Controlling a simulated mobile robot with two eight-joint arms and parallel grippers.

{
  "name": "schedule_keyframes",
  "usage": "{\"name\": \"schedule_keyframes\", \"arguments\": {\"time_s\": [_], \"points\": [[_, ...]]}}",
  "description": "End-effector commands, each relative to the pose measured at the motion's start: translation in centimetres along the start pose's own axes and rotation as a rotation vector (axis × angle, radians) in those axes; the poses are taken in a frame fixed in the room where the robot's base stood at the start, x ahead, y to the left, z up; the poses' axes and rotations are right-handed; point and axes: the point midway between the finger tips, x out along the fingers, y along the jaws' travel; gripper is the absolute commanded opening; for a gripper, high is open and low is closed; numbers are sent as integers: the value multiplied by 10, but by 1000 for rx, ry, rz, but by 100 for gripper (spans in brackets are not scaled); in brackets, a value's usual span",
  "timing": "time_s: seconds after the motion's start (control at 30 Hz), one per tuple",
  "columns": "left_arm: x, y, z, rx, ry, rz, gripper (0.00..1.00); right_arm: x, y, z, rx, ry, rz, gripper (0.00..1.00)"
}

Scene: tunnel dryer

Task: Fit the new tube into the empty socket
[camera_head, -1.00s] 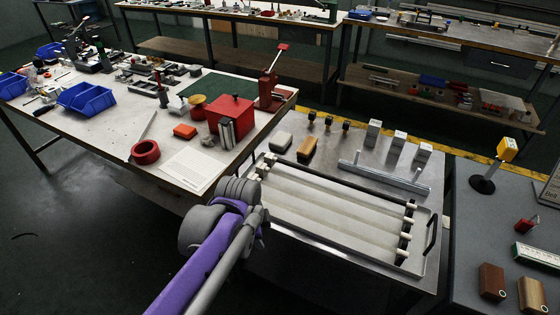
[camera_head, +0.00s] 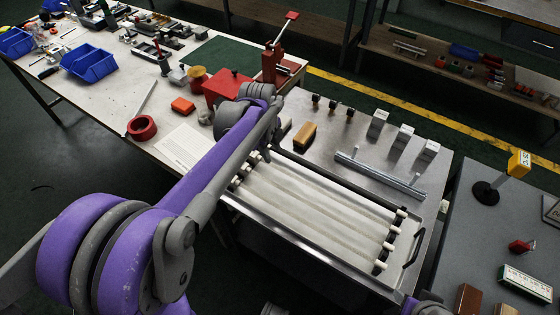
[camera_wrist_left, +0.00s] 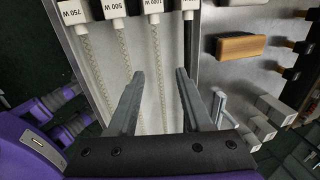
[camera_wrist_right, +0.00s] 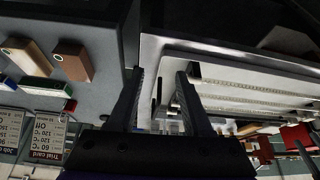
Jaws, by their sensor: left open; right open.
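The dryer's lamp tray (camera_head: 310,277) holds several long pale tubes (camera_head: 315,200) side by side, with white-capped ends in black sockets (camera_head: 387,246). In the left wrist view, white end labels (camera_wrist_left: 112,8) read 750 W, 500 W and 1000 W. A fourth end block (camera_wrist_left: 190,4) has a dark strip below it; I cannot tell whether that place is empty. A grey bar with two upright posts (camera_head: 380,173) lies behind the tray. My left gripper (camera_wrist_left: 160,72) is open and empty above the tubes. My right gripper (camera_wrist_right: 160,72) is open and empty near the tray's corner.
A tan-topped block (camera_head: 305,134), several small dark knobs (camera_head: 333,106) and white boxes (camera_head: 402,140) stand behind the tray. The tray's black handle (camera_head: 413,247) stands up at the right. A yellow-headed stand (camera_head: 488,190) and brown blocks (camera_head: 467,299) occupy the right table.

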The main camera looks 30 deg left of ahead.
Motion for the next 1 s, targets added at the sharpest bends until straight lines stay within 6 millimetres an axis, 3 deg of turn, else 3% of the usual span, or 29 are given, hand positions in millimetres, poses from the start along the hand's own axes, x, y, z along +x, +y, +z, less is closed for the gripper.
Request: {"name": "schedule_keyframes", "arguments": {"time_s": [0.1,0.37,0.63,0.97,1.0], "points": [[21,0,0,0,0,0,50,3,0,2,0,-1,0,50],[43,0,0,-1,0,0,50,4,0,3,0,-2,0,50],[82,-1,1,-1,-1,0,50,7,0,5,0,-3,0,50],[89,-1,1,-1,-1,0,50,7,0,5,0,-3,0,50],[89,-1,1,-1,0,0,43,7,0,5,0,-3,0,50]]}}
